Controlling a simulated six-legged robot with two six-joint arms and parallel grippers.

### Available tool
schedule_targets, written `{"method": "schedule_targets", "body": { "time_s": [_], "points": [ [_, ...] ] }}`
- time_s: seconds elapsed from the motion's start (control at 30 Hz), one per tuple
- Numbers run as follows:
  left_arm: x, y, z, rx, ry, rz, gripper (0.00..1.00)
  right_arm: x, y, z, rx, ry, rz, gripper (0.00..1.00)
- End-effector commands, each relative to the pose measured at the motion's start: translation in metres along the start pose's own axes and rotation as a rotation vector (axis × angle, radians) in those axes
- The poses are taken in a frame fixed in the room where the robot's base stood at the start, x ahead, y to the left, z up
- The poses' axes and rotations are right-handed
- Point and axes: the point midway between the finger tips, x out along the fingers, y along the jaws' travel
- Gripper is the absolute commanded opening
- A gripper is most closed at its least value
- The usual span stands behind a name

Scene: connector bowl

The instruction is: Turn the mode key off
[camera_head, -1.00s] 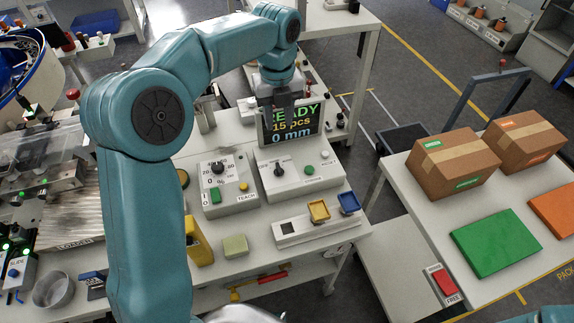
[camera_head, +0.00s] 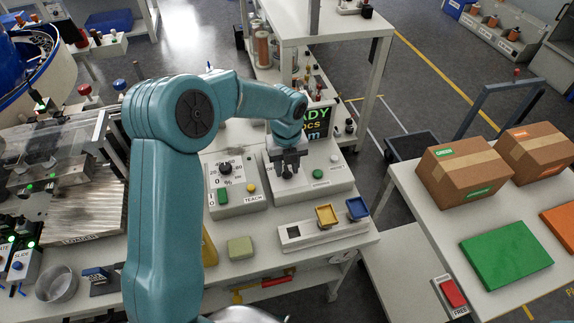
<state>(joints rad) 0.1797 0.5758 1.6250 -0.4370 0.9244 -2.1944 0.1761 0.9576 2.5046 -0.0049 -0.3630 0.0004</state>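The mode key's box (camera_head: 333,181) is the right one of two pale control boxes on the bench, with a green button and a small white knob on its right side. The black mode key seen on it earlier is now hidden behind my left gripper (camera_head: 290,174). That gripper points down right over the key's place, its dark fingers low at the panel. I cannot tell whether they touch or grip the key. My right gripper is not in view.
The left control box (camera_head: 236,199) has a dial, a green switch and a yellow button. A display (camera_head: 318,122) stands behind, partly covered by my arm.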

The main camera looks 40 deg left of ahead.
Motion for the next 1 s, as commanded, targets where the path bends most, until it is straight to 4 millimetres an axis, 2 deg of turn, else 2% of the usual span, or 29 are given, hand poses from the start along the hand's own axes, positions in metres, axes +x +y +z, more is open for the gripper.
{"method": "schedule_targets", "body": {
  "time_s": [0.3, 0.33, 0.4, 0.43, 0.77, 1.0],
  "points": [
    [0.0039, -0.0013, 0.0013, -0.001, -0.001, -0.001, 0.36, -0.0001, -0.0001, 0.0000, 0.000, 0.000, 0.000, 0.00],
    [0.0038, -0.0013, 0.0013, 0.000, -0.001, -0.001, 0.30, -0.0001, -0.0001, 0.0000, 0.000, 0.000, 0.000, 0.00],
    [0.0037, -0.0013, 0.0012, 0.000, -0.001, -0.001, 0.07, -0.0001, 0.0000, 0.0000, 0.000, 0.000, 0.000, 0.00],
    [0.0037, -0.0013, 0.0013, 0.000, -0.001, -0.001, 0.00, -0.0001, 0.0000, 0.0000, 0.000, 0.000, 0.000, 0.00],
    [0.0037, -0.0010, 0.0015, -0.019, -0.001, -0.001, 0.00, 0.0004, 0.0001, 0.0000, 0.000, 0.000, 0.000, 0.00],
    [0.0040, -0.0009, 0.0018, -0.132, -0.002, -0.001, 0.00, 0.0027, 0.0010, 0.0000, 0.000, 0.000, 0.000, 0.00]
  ]
}}
